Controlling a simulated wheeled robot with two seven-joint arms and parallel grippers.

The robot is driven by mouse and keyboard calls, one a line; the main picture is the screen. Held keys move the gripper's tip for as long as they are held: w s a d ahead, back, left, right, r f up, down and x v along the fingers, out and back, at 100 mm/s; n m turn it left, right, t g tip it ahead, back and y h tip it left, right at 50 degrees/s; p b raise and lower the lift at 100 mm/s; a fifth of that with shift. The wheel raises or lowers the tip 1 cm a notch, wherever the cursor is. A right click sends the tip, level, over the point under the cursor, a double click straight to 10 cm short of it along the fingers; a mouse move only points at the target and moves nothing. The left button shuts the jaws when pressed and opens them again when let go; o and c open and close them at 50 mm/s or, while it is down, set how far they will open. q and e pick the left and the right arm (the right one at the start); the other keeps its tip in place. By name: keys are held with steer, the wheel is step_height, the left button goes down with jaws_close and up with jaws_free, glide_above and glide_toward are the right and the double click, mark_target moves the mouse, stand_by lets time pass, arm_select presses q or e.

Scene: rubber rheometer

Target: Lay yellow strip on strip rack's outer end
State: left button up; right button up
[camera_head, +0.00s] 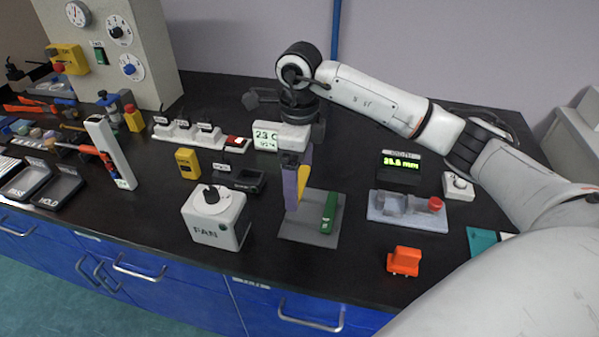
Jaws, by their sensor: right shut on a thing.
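My right gripper (298,180) points down over the middle of the bench, its purple fingers shut on the yellow strip (303,182). The fingers hide part of the strip. It is held above a flat grey plate (300,235), near a green block (329,212) at the plate's right side. I cannot tell for sure whether this grey plate is the strip rack, or whether the strip touches anything. My left gripper is not in view.
A white FAN box (216,220) stands just left of the plate. A grey fixture with a red knob (408,211) and an orange block (404,262) lie to the right. Bare black bench shows around the plate.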

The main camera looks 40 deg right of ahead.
mark_target(300, 183)
stand_by(0.4)
step_height(300, 183, down, 5)
steer(key=b, duration=0.3)
steer(key=shift+r, duration=0.1)
steer(key=shift+f+b, duration=0.45)
steer(key=shift+b, duration=0.1)
steer(key=shift+f, duration=0.1)
steer(key=shift+f+b, duration=0.45)
steer(key=shift+f, duration=0.15)
steer(key=o, duration=0.7)
steer(key=shift+r, duration=0.1)
